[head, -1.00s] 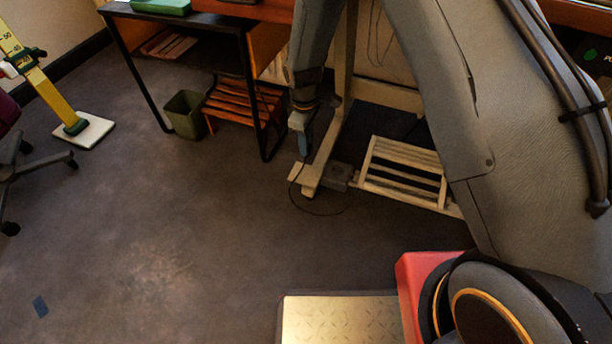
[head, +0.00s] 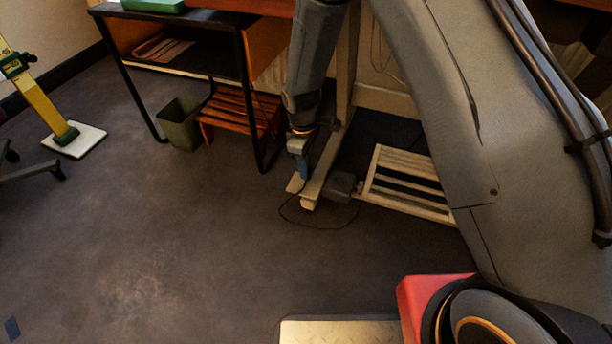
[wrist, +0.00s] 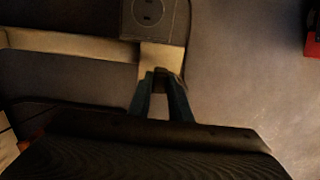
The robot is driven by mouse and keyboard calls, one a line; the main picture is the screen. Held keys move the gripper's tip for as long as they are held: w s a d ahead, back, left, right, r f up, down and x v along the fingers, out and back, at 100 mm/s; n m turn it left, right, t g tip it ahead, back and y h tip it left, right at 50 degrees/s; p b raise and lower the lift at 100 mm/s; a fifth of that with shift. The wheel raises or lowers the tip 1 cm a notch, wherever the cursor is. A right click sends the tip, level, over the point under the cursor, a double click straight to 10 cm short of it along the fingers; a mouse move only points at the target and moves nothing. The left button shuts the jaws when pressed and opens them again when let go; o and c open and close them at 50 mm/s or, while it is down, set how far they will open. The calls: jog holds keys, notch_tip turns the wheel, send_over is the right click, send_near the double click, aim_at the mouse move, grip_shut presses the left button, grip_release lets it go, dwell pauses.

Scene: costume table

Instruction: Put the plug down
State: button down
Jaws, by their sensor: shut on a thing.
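My gripper (head: 303,178) hangs low beside the pale foot of the desk leg (head: 313,194), fingers pointing down. In the wrist view, its two dark blue fingers (wrist: 163,82) are close together around a small dark piece at their tips, seemingly the plug (wrist: 168,76). The plug is mostly hidden by the fingers, and in the head view I cannot make it out. A thin dark cord (head: 318,228) loops over the floor below the gripper. A dark socket box (head: 342,186) sits right of the gripper; its round outlet (wrist: 148,12) shows in the wrist view.
A slatted pale rack (head: 408,185) stands right of the box. A green bin (head: 180,124) and a wooden slatted stool (head: 238,117) are left, under the black-framed desk (head: 175,45).

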notch_tip(320, 180, down, 3)
jog(key=shift+f+b, duration=0.1)
jog(key=shift+b, duration=0.45)
jog(key=shift+s+f, duration=0.1)
jog(key=shift+f, duration=0.15)
jog(key=shift+d+f, duration=0.1)
jog(key=shift+f, duration=0.35)
jog(key=c, duration=1.7)
grip_release()
jog(key=shift+o, duration=0.4)
jog(key=shift+r, duration=0.15)
